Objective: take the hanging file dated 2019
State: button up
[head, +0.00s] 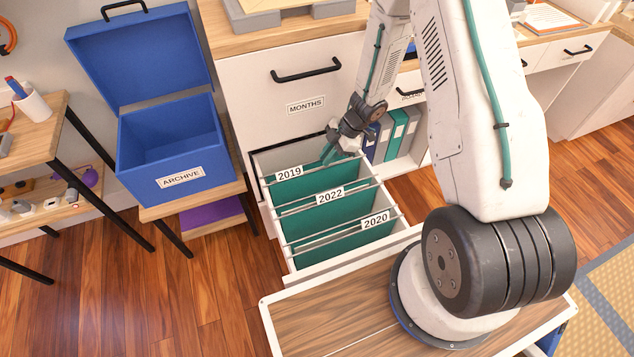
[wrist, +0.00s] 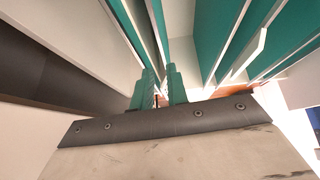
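The hanging file labelled 2019 (head: 305,188) is the rearmost of three teal files in the open drawer (head: 290,262). The file labelled 2022 (head: 322,212) hangs in the middle and the file labelled 2020 (head: 345,246) at the front. My gripper (head: 331,156) is at the rear right of the drawer, by the right end of the 2019 file. In the wrist view its two teal fingers (wrist: 162,84) stand apart with a narrow gap. A pale rail and teal sheet run towards that gap; whether the fingers touch them is unclear.
A blue box labelled ARCHIVE (head: 180,150) stands open on a small table left of the drawer. The closed drawer front labelled MONTHS (head: 306,88) rises behind my gripper. Binders (head: 398,135) stand on a shelf to the right.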

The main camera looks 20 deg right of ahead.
aim_at(320, 170)
jog(key=shift+s+d+f, duration=0.2)
jog(key=shift+f, duration=0.35)
jog(key=shift+a+f+g, duration=0.1)
jog(key=shift+f+g, duration=0.2)
jog(key=shift+f, duration=0.1)
jog(key=x, duration=0.7)
jog(key=shift+a+r, duration=0.1)
jog(key=shift+a, duration=0.1)
jog(key=shift+c, duration=0.2)
grip_shut()
